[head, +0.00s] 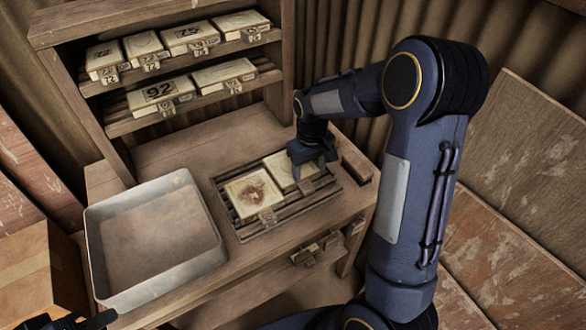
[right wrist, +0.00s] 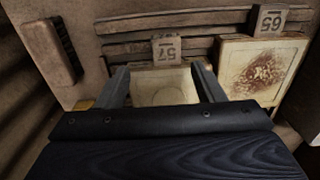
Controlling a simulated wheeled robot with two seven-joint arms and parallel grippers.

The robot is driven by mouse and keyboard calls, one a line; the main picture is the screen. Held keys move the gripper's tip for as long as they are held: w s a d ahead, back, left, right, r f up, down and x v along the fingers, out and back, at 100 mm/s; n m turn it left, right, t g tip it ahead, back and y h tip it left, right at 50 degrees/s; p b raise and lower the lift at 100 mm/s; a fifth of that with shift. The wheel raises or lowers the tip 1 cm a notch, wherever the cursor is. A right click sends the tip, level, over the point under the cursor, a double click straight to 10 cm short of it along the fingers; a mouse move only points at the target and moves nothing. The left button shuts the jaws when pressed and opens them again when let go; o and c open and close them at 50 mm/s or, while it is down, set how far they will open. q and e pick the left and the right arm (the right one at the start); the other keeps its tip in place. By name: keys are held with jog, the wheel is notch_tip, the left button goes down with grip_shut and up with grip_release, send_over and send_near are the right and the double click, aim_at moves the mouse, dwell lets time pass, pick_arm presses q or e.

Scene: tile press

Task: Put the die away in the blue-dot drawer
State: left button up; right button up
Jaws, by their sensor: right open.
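Two cream square dies lie on a slatted rack in the bench top. One has a brown stain (head: 252,193) and the tag 65; it also shows in the right wrist view (right wrist: 262,68). The other, pale die (head: 283,172) has the tag 57 and a faint ring, seen in the right wrist view (right wrist: 165,88). My right gripper (head: 312,168) is open over the pale die, a finger at each side of it; whether they touch cannot be told. Part of my left gripper (head: 75,322) shows at the bottom left. No blue dot is visible.
A wooden shelf (head: 120,125) at the back holds several tagged dies. An empty metal tray (head: 150,240) stands left of the rack. Small handles (head: 308,255) show on the bench front.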

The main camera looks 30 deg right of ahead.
aim_at(305, 184)
jog(key=f, duration=0.4)
jog(key=f+p, duration=0.1)
jog(key=f, duration=0.1)
jog(key=shift+w+a, duration=0.1)
jog(key=shift+a, duration=0.3)
jog(key=c, duration=1.3)
grip_shut()
jog(key=shift+r, duration=0.1)
jog(key=shift+w+r, duration=0.1)
jog(key=shift+r, duration=0.3)
notch_tip(305, 184, up, 2)
jog(key=shift+r, duration=0.1)
jog(key=s+a+r+b, duration=0.2)
jog(key=s+a+r, duration=0.1)
jog(key=s+r, duration=0.6)
jog(key=s, duration=0.4)
jog(key=shift+s+a+r, duration=0.4)
